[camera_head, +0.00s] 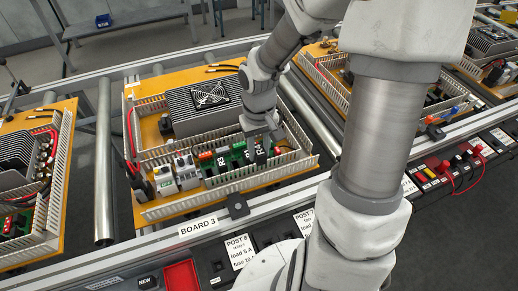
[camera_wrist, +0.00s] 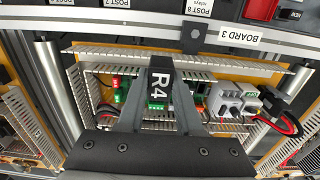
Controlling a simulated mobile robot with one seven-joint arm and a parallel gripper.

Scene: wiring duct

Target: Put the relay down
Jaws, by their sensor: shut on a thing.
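My gripper (camera_head: 258,136) is over the front right part of board 3 and is shut on a relay. The relay is a small black block (camera_wrist: 160,80) marked R4 in white, held between the two fingers (camera_wrist: 160,110) in the wrist view. In the head view the relay (camera_head: 261,155) is just above or at the row of green relay sockets (camera_head: 238,152); I cannot tell whether it touches a socket. Green sockets also show beside the fingers in the wrist view (camera_wrist: 121,95).
Slotted grey duct walls (camera_head: 240,184) run in front of the row. White breakers (camera_head: 187,170) stand to its left, and a finned heatsink with a fan (camera_head: 205,100) lies behind. A red tray (camera_head: 181,276) and several label cards (camera_head: 239,250) are on the front rail.

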